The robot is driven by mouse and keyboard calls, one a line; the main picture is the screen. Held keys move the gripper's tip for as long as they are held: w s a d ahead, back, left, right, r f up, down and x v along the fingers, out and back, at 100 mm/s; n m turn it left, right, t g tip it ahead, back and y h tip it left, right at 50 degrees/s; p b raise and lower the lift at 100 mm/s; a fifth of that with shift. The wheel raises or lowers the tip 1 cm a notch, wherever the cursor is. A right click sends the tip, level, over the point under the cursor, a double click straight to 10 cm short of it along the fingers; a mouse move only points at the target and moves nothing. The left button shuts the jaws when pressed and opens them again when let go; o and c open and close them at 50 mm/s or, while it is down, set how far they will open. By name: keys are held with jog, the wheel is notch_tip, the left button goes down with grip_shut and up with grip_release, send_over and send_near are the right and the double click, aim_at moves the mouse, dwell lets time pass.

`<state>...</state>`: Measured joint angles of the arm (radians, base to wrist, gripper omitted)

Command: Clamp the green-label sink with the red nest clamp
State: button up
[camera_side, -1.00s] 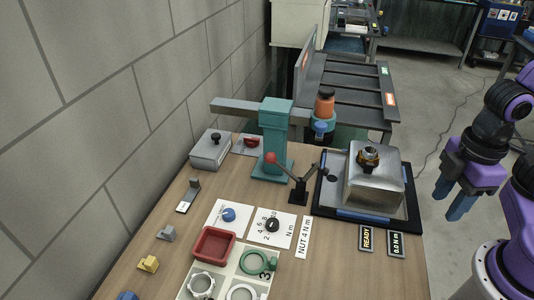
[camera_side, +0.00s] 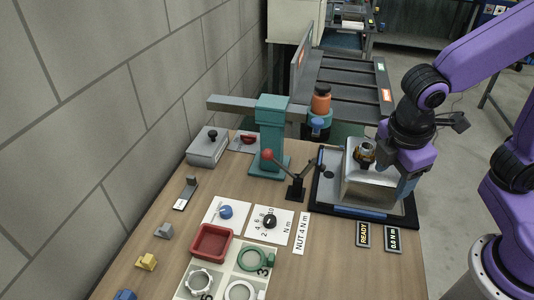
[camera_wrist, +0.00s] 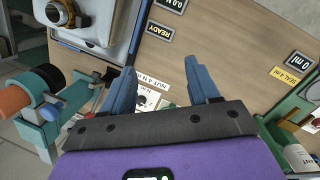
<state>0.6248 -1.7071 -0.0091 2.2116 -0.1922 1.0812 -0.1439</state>
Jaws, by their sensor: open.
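A metal sink (camera_side: 368,187) with a brass fitting (camera_side: 365,152) sits in the black nest (camera_side: 335,205) with blue edge strips. No green label shows on it. The red-knobbed clamp lever (camera_side: 269,156) stands on a black base (camera_side: 297,188) at the nest's left edge; its arm lies left of the sink. In the wrist view, the open, empty fingers (camera_wrist: 158,76) point over the table, with the sink (camera_wrist: 88,18) at upper left.
A teal press-like post (camera_side: 271,140) stands behind the clamp. An orange-and-teal tool (camera_side: 320,108) stands behind the nest. A slotted rack (camera_side: 350,88) carries green and red labels. A red tray (camera_side: 211,242) and dial cards occupy the front table.

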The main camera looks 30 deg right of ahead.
jog(key=w+a+f+n+t+h, duration=0.3)
jog(key=w+a+f+n+h, duration=0.15)
jog(key=w+a, duration=0.65)
jog(key=w+a+f+n+t+h, duration=0.25)
jog(key=w+a+h, duration=0.25)
jog(key=w+a, duration=0.55)
jog(key=n+t+h, duration=0.2)
jog(key=h, duration=0.2)
send_near(264, 158)
jog(key=x, duration=1.2)
jog(key=shift+c, duration=0.2)
jog(key=shift+a, duration=0.1)
grip_shut()
